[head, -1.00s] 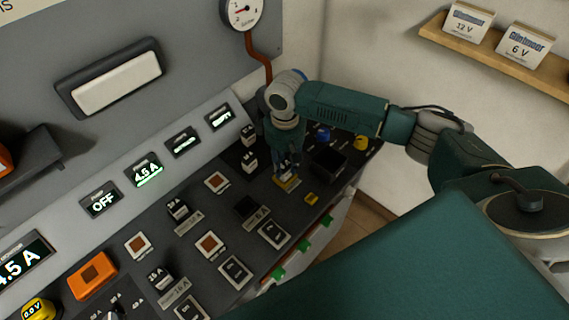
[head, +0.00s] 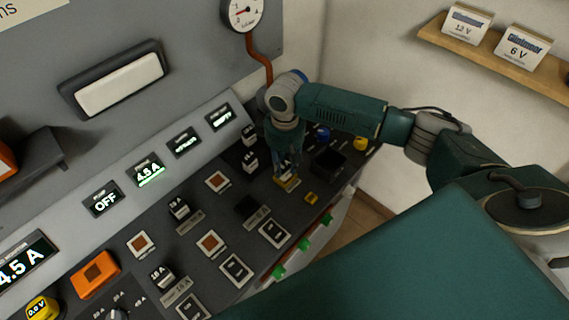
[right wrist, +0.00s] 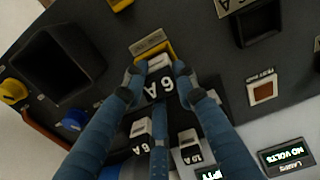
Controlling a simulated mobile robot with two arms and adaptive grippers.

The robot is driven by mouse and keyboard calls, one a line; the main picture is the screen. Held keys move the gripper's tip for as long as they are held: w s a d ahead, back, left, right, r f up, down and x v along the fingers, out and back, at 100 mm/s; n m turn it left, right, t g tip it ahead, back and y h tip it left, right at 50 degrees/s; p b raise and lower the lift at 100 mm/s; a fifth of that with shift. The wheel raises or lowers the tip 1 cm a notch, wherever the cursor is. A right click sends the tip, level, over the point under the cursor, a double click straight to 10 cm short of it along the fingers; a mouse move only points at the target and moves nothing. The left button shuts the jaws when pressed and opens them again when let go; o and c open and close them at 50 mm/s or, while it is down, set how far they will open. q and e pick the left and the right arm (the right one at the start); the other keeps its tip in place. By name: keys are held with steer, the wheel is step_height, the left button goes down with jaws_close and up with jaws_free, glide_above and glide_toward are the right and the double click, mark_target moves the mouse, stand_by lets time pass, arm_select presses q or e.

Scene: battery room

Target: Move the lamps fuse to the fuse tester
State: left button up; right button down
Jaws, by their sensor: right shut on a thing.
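My right gripper (right wrist: 166,91) is shut on a fuse (right wrist: 156,80) marked 6 A. In the right wrist view the fuse is between the fingertips, at the yellow-edged fuse tester (right wrist: 140,48). I cannot tell whether it is seated in it. In the head view the right gripper (head: 287,172) points down over the tester (head: 289,184), and the fuse is mostly hidden. The lamps display (right wrist: 286,157) reads NO VOLTS. A dark, empty-looking socket (right wrist: 258,24) is beside a 6 A label. My left gripper is not in view.
Two spare fuses, 6 A (right wrist: 140,130) and 10 A (right wrist: 187,145), stand close to the right gripper. A black open bin (right wrist: 58,60), a blue knob (right wrist: 74,120) and a yellow knob (right wrist: 13,91) are to its left. A small display (head: 219,117) reads EMPTY.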

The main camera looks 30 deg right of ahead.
mark_target(284, 164)
steer(key=shift+f, duration=0.6)
steer(key=c, duration=1.6)
jaws_free()
steer(key=shift+c, duration=0.2)
step_height(284, 164, up, 6)
steer(key=p, duration=0.5)
steer(key=shift+f+p, duration=0.1)
steer(key=shift+p, duration=0.25)
steer(key=shift+r, duration=2.6)
